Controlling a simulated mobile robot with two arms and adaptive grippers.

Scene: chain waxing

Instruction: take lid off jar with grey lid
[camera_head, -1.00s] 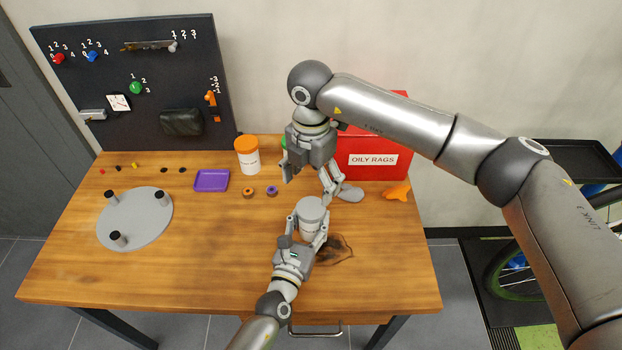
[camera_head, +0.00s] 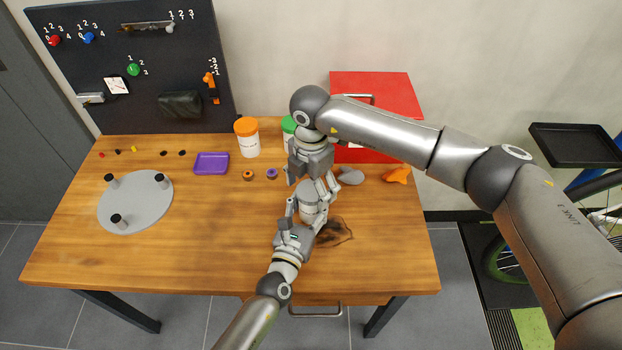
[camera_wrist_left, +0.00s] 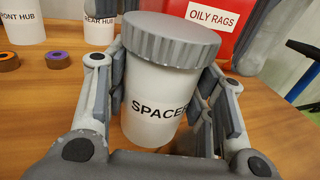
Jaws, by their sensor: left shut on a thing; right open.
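The white jar labelled SPACER (camera_wrist_left: 150,110) stands upright with its ribbed grey lid (camera_wrist_left: 172,38) seated on top. In the head view the jar (camera_head: 309,207) is partly hidden by my grippers. My left gripper (camera_head: 306,214) is shut around the jar's body from the near side; its fingers flank the jar in the wrist view. My right gripper (camera_head: 312,182) points down over the jar, open, with its fingers close to the lid. I cannot tell whether they touch the lid.
Behind stand an orange-lidded jar (camera_head: 247,142), a green-lidded jar (camera_head: 289,126) and a red box (camera_head: 405,98). A purple tray (camera_head: 211,163), small rings and a round grey plate with pegs (camera_head: 135,210) lie left. An orange object (camera_head: 396,175) lies right. The table's front left is clear.

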